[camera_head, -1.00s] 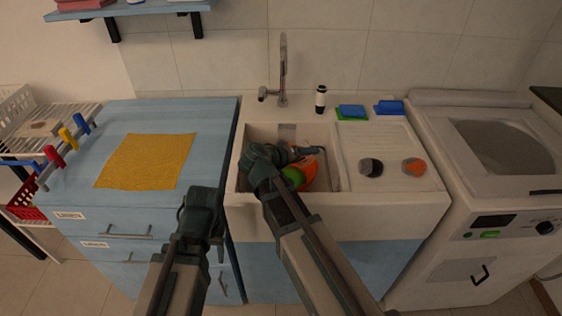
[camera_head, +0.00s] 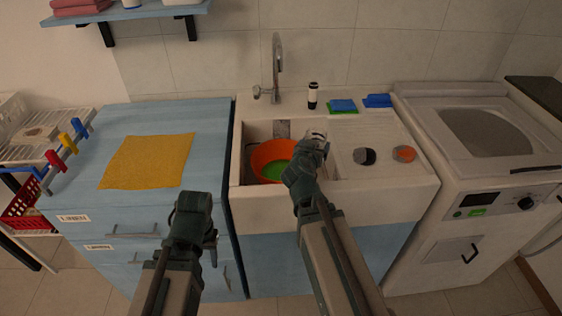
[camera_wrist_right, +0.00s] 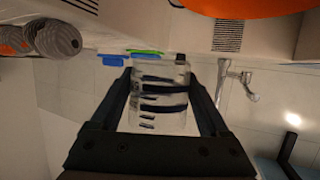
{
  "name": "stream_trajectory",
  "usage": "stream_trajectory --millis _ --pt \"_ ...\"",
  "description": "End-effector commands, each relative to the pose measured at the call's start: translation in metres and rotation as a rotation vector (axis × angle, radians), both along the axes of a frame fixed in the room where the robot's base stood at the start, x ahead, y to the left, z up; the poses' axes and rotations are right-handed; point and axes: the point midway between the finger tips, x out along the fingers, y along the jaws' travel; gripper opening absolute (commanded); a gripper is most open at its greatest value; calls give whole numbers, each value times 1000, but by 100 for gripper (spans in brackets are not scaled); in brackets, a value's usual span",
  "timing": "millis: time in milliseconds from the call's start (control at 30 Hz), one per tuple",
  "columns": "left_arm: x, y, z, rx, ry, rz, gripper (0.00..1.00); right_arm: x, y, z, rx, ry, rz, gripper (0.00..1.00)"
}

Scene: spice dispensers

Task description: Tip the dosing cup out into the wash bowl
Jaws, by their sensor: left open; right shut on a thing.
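The dosing cup is a clear vessel with dark blue markings. It fills the middle of the right wrist view (camera_wrist_right: 160,103), between the two fingers of my right gripper (camera_wrist_right: 163,90), which is shut on it. In the head view my right gripper (camera_head: 314,142) is over the right part of the sink, beside the wash bowl. The wash bowl (camera_head: 259,155) is orange, sits in the sink, and has something green in it. Its rim also shows at the top of the right wrist view (camera_wrist_right: 240,6). My left gripper (camera_head: 210,238) is open and empty before the blue cabinet.
The sink (camera_head: 262,203) has a tap (camera_head: 277,65) behind it. A dark grey round thing (camera_head: 365,156) and an orange one (camera_head: 403,154) stand on the drainboard. A black-and-white bottle (camera_head: 313,96) and blue sponges (camera_head: 342,105) are at the back. A yellow cloth (camera_head: 147,161) lies left.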

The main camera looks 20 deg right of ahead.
Motion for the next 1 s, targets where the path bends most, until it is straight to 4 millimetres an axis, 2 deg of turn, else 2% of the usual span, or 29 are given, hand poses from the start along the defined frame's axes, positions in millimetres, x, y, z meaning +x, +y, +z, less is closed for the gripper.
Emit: stream_trajectory --millis 267,633,867,1000 --pt "0 0 8 0 0 0 50 0 -1 8 2 -4 1 13" --pt "0 0 50 0 0 0 50 0 -1 50 1 -3 0 13" --pt "0 0 51 0 0 1 50 0 -1 51 1 -3 0 13" --pt "0 0 61 0 0 1 50 0 -1 61 1 -3 0 13"
